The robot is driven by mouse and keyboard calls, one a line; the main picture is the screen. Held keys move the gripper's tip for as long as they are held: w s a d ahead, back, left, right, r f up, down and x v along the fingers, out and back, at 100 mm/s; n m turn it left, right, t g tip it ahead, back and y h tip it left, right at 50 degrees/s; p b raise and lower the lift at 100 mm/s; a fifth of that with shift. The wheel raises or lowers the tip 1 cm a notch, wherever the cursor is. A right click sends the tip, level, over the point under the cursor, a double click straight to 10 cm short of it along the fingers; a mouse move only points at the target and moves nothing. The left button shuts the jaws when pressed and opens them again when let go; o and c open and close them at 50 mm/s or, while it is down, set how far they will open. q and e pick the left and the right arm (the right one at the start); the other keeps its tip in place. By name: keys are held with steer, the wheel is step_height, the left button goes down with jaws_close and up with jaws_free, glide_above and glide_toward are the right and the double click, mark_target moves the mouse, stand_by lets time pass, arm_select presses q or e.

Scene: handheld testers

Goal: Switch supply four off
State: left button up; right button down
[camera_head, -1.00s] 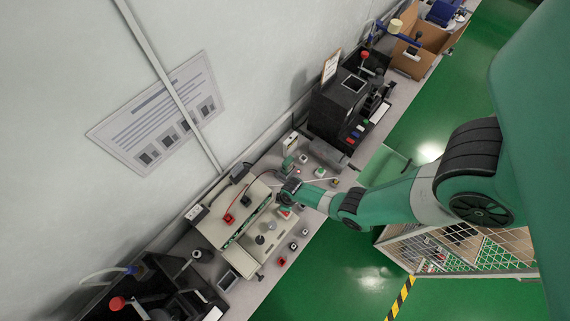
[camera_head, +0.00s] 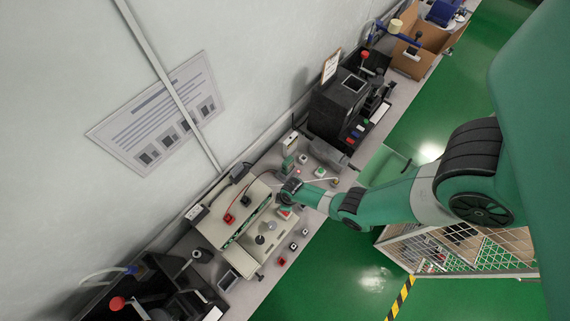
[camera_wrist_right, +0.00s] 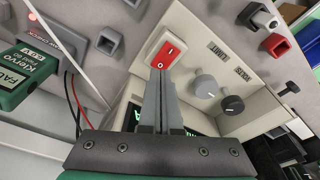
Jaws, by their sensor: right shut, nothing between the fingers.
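My right gripper (camera_wrist_right: 163,74) is shut and empty. Its fingertips are at the O end of the rocker and hide its lower edge; I cannot tell whether they touch it. No number four is readable, so I cannot tell which supply this is. My left gripper is not in view.
A green handheld tester (camera_wrist_right: 22,75) with red and black leads lies left of the supply. Small grey sockets and a red block (camera_wrist_right: 277,44) are nearby. A black machine (camera_head: 335,105) stands farther along the bench. A mesh cage (camera_head: 465,245) stands on the green floor.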

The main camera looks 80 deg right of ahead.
steer(key=shift+f+b, duration=0.85)
steer(key=shift+f, duration=0.05)
stand_by(0.6)
step_height(320, 180, up, 7)
steer(key=p, duration=0.7)
steer(key=shift+r, duration=0.1)
stand_by(0.5)
